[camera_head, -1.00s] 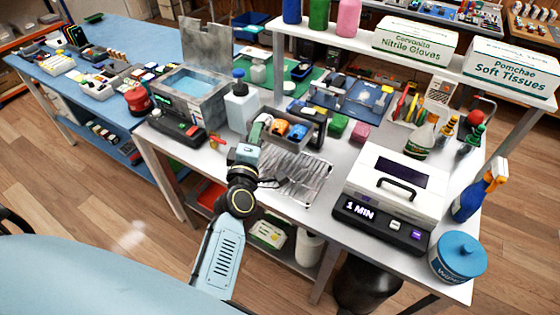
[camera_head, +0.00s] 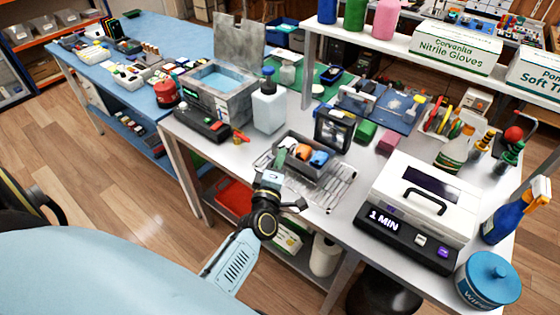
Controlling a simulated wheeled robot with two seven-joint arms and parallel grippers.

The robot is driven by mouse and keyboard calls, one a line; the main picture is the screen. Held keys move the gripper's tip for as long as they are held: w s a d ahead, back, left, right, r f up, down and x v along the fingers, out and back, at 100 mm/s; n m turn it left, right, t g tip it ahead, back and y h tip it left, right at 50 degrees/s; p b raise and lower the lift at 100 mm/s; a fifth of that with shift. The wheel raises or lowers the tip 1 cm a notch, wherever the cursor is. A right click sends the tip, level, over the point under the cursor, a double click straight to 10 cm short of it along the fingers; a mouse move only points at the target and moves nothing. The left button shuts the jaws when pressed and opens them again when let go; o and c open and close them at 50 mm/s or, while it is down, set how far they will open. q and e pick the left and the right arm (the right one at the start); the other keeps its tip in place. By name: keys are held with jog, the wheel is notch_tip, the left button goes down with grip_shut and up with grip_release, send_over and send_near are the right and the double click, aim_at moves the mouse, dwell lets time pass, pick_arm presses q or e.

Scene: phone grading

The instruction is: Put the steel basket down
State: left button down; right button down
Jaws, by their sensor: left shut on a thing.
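The steel basket (camera_head: 325,172) is a grey open box with orange and blue things in it. It is over the back part of a silvery ribbed mat (camera_head: 335,192) on the white table, and I cannot tell whether it touches the mat. My left gripper (camera_head: 281,162) is shut on the basket's near left side, and its jaws are partly hidden. My right gripper is not in view.
A white bottle (camera_head: 268,108) and a steel bath (camera_head: 222,92) with its lid up stand to the left. A black-framed device (camera_head: 334,129) stands close behind the basket. A white machine reading 1 MIN (camera_head: 425,200) is to the right. The mat's front part is bare.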

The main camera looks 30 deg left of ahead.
pick_arm(q)
jog(key=shift+f, duration=0.1)
jog(key=c, duration=1.4)
grip_release()
jog(key=shift+r, duration=0.2)
jog(key=v, duration=1.2)
jog(key=shift+f, duration=0.1)
